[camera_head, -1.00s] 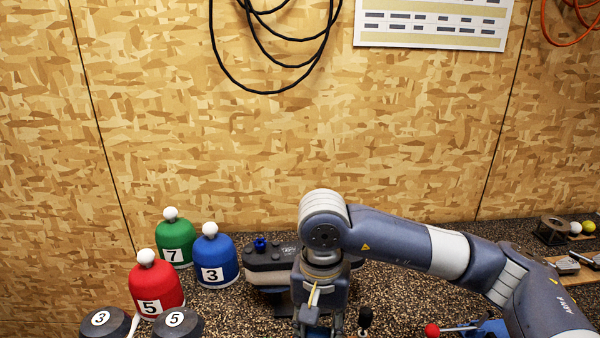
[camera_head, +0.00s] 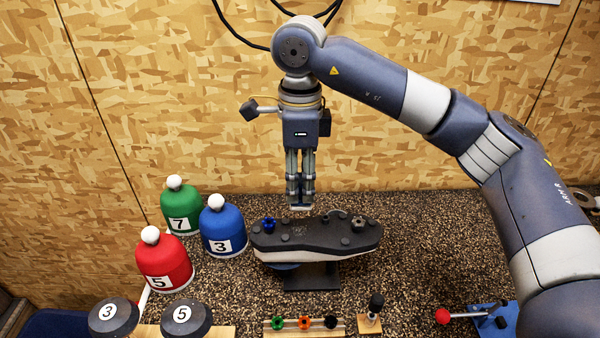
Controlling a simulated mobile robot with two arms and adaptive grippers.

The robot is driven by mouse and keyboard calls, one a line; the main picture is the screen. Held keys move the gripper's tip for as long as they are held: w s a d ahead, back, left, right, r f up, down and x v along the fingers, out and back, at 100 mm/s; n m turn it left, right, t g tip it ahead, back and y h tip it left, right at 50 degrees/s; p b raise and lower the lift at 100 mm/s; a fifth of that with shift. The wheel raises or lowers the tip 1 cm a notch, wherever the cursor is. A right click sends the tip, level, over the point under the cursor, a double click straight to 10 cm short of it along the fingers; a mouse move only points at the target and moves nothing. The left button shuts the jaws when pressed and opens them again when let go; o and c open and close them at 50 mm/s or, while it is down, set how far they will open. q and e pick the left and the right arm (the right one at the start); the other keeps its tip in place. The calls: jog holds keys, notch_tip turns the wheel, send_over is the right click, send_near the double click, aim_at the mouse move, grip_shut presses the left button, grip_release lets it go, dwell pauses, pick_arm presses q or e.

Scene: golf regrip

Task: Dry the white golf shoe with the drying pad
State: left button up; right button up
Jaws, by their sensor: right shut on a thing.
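The white golf shoe (camera_head: 300,257) rests upside down on a dark stand (camera_head: 312,279), its black studded sole facing up. A blue stud (camera_head: 269,225) sits at the left end of the sole and a greyish one (camera_head: 358,224) toward the right end. My right gripper (camera_head: 300,200) points straight down above the middle of the sole, shut on a small pale piece at its fingertips, apparently the drying pad (camera_head: 300,207). The fingers hide most of it. The pad looks close to the sole's far edge; I cannot tell whether they touch. My left gripper is not in view.
Red (camera_head: 165,262), blue (camera_head: 223,228) and green (camera_head: 180,208) headcovers stand left of the shoe, with two dark round heads (camera_head: 186,316) in front. A rack of coloured studs (camera_head: 304,324), a dark-handled tool (camera_head: 376,304) and a blue clamp (camera_head: 495,322) line the front.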

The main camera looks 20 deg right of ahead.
jog(key=shift+f, duration=0.65)
notch_tip(320, 180, down, 7)
jog(key=b, duration=0.5)
jog(key=shift+w+r, duration=0.15)
jog(key=shift+o, duration=1)
jog(key=c, duration=0.3)
jog(key=shift+f+b, duration=0.55)
jog(key=shift+b, duration=0.05)
jog(key=shift+w, duration=0.1)
